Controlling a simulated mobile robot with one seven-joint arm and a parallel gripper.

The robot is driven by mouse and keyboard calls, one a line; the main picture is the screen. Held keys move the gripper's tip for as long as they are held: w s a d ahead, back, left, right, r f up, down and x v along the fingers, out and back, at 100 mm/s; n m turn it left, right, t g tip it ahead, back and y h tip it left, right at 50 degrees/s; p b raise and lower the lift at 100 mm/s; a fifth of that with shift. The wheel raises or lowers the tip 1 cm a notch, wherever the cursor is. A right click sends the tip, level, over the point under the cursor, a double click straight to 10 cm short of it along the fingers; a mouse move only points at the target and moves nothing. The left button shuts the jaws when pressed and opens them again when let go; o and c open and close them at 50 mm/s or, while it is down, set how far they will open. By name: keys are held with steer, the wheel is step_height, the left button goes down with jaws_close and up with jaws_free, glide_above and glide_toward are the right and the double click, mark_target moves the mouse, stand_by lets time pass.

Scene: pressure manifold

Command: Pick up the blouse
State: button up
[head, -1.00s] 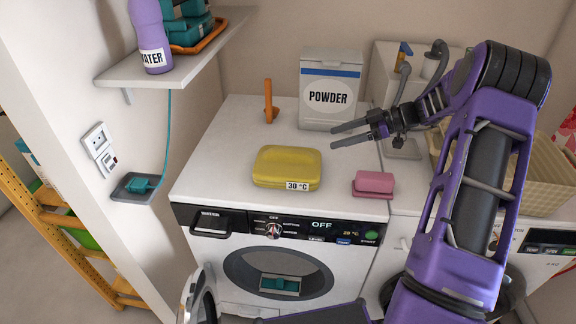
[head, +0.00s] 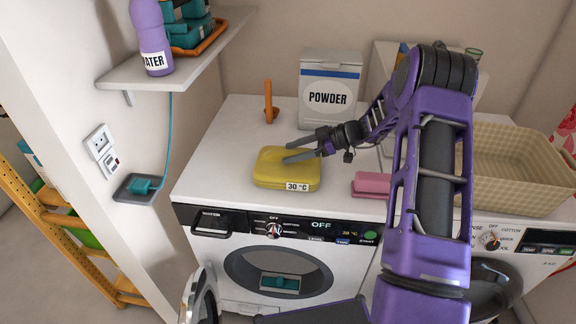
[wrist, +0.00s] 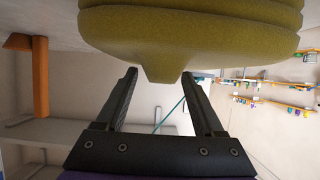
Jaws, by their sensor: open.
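The folded yellow blouse (head: 283,168), with a "30 °C" tag on its front edge, lies flat on top of the white washing machine (head: 222,160). My gripper (head: 287,152) is open and empty, its fingers pointing left and overlapping the blouse's far right part in the head view. In the wrist view the blouse (wrist: 190,30) fills the top, close to the two spread fingertips (wrist: 159,74). A small part of it dips between the tips. I cannot tell whether they touch it.
A pink folded item (head: 371,184) lies right of the blouse, partly behind my arm. The powder box (head: 330,85) and an orange post (head: 268,100) stand behind. A beige basket (head: 515,165) is at right. A shelf (head: 180,68) overhangs at left. The machine's left top is clear.

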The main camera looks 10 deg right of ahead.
jaws_close()
stand_by(0.3)
stand_by(0.3)
